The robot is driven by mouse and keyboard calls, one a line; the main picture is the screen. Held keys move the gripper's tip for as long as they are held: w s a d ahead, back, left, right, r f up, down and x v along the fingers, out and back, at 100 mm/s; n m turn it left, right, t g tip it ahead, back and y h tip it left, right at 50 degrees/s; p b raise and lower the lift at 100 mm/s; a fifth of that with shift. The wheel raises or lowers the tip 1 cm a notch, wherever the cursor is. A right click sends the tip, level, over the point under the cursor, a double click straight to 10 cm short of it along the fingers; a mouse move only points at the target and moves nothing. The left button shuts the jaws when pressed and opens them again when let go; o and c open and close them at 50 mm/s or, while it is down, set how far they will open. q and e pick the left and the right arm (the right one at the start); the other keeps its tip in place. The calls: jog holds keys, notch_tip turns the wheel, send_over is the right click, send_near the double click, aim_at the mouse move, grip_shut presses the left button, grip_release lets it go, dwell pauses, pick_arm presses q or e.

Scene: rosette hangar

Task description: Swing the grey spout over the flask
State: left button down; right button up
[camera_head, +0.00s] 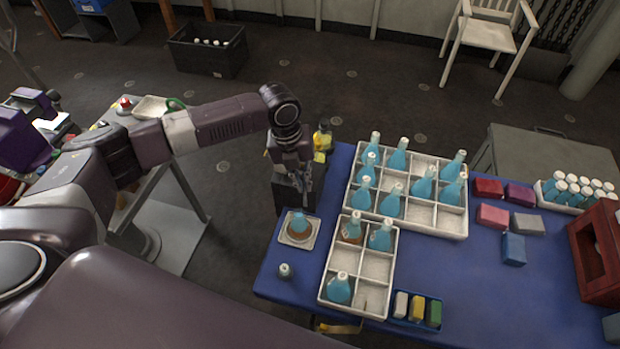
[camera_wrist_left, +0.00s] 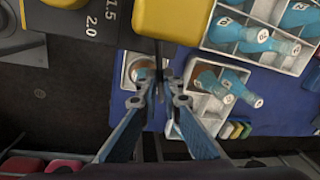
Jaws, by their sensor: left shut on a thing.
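My left gripper (camera_head: 306,194) reaches down at the near left end of the blue table. In the left wrist view its fingertips (camera_wrist_left: 159,92) are closed on a thin dark grey bar, the spout (camera_wrist_left: 158,60), below a yellow block (camera_wrist_left: 170,18). The spout is mostly hidden by the gripper in the head view. A flask (camera_head: 299,222), blue above and brown at its base, stands on a small white square tray (camera_head: 287,238), just below the gripper in the picture. In the left wrist view the tray (camera_wrist_left: 128,72) is partly behind the fingers. My right gripper is not seen.
White divided crates (camera_head: 412,229) hold several blue bottles right of the flask. A small grey-capped item (camera_head: 285,270) stands near the flask tray. Coloured blocks (camera_head: 492,214) and a red box (camera_head: 597,245) lie farther right. Bare blue table (camera_head: 470,290) shows between them.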

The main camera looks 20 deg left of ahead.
pick_arm(q)
jog(key=shift+a+r+m, duration=0.1)
jog(key=shift+a+m, duration=0.5)
jog(key=shift+m, duration=0.3)
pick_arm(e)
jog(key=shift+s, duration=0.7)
pick_arm(q)
jog(key=shift+s, duration=0.1)
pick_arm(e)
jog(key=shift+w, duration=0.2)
pick_arm(q)
jog(key=c, duration=2.1)
grip_release()
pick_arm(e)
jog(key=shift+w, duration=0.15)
pick_arm(q)
notch_tip(320, 180, up, 12)
jog(key=a, duration=0.2)
jog(key=shift+s, duration=0.25)
